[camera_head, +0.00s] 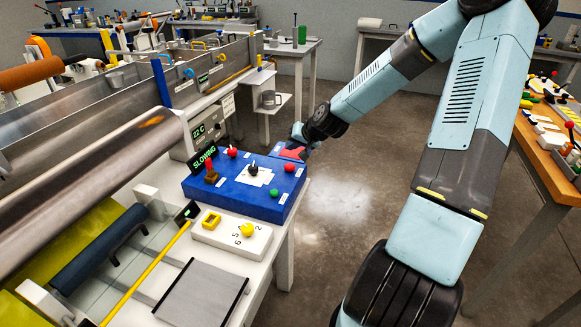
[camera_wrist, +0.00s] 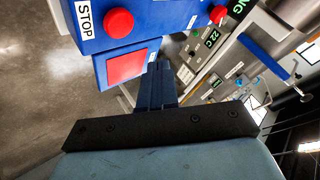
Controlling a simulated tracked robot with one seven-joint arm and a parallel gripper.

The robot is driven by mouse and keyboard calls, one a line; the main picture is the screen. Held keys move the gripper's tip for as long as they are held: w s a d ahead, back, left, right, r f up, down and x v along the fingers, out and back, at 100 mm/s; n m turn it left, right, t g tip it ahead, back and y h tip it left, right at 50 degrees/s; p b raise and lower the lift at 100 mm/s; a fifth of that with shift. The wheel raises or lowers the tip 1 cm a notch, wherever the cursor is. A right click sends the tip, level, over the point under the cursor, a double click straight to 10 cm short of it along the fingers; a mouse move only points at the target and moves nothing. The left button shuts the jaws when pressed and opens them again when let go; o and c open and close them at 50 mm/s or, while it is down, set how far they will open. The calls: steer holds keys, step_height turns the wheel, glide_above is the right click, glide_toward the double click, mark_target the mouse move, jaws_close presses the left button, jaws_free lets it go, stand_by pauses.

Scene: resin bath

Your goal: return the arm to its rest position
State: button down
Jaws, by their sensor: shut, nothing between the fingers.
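My arm reaches from the right in the head view, bent at the elbow, with its end low beside the far right corner of the blue control box (camera_head: 228,193). My gripper (camera_head: 299,133) is small there and partly hidden by my wrist. In the wrist view my gripper's dark blue fingers (camera_wrist: 160,72) are together, with nothing between them. The box also shows in the wrist view (camera_wrist: 150,22), with a STOP label and a red button (camera_wrist: 119,22). A red square panel (camera_wrist: 126,66) on blue is just left of the fingers; I cannot tell the exact gap.
A white bench (camera_head: 285,235) carries the box, a numbered dial plate (camera_head: 231,234) and a grey plate (camera_head: 203,293). A green display (camera_head: 204,158) reads SLOWING. Long metal rollers (camera_head: 95,170) run at left. A wooden-topped table (camera_head: 556,165) stands at right. Bare floor (camera_head: 350,190) lies between.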

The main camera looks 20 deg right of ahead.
steer(key=shift+s+a+r+n+g, duration=0.1)
steer(key=shift+s+a+n+g, duration=0.2)
steer(key=shift+s, duration=0.2)
steer(key=s+r+h, duration=0.1)
steer(key=s+r, duration=0.8)
steer(key=s, duration=0.2)
steer(key=s+r+n+g+h, duration=0.1)
steer(key=s+r+h, duration=0.1)
steer(key=s+r, duration=0.6)
steer(key=s+r+n+h, duration=0.1)
steer(key=s+r, duration=0.8)
steer(key=s, duration=0.7)
steer(key=shift+s+d+r+g+h, duration=0.15)
steer(key=shift+r+g+h, duration=0.15)
steer(key=shift+r+g, duration=0.1)
